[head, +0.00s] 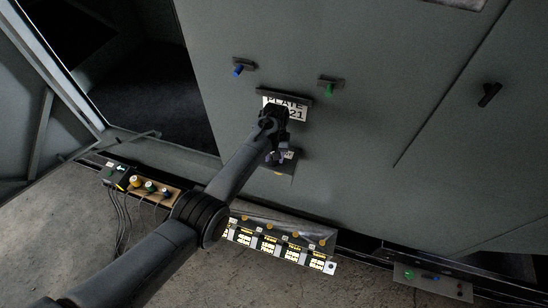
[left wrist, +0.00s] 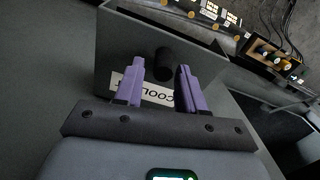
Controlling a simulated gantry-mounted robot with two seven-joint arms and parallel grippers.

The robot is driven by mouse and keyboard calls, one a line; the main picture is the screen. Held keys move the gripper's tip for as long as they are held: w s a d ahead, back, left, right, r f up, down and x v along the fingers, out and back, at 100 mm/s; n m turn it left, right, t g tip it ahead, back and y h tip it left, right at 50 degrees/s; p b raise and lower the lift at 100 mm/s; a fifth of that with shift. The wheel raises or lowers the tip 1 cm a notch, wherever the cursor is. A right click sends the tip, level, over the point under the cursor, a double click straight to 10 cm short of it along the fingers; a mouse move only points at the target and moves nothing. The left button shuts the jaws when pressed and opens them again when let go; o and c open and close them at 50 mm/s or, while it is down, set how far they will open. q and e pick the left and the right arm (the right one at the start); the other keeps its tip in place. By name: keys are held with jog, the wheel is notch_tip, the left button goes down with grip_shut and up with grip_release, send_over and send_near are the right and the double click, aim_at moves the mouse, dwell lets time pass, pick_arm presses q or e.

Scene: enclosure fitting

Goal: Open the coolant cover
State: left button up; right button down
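The coolant cover (left wrist: 118,42) is a grey panel in the left wrist view, with a white label (left wrist: 150,92) reading "COOL", seen upside down and partly hidden by a finger. A short black knob (left wrist: 163,65) sticks out of it. My left gripper (left wrist: 162,75) has its two purple fingers apart, one on each side of the knob in the picture; I cannot tell whether they touch it. In the head view my left gripper (head: 277,157) is in front of the small grey cover (head: 285,168), hiding much of it. My right gripper is not in view.
A "PLATE 21" sign (head: 297,108) is above the gripper, partly behind my arm. A blue knob (head: 238,70) and a green knob (head: 328,89) flank it higher up. A lit panel (head: 268,243) and a button box (head: 150,186) with cables are below. A dark opening is at left.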

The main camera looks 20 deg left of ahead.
pick_arm(q)
jog(key=shift+o, duration=0.3)
jog(key=shift+s+f, duration=0.15)
jog(key=shift+s, duration=0.05)
jog(key=shift+r, duration=0.6)
notch_tip(320, 180, up, 10)
jog(key=b, duration=0.1)
jog(key=shift+w+f, duration=0.2)
jog(key=shift+w, duration=0.1)
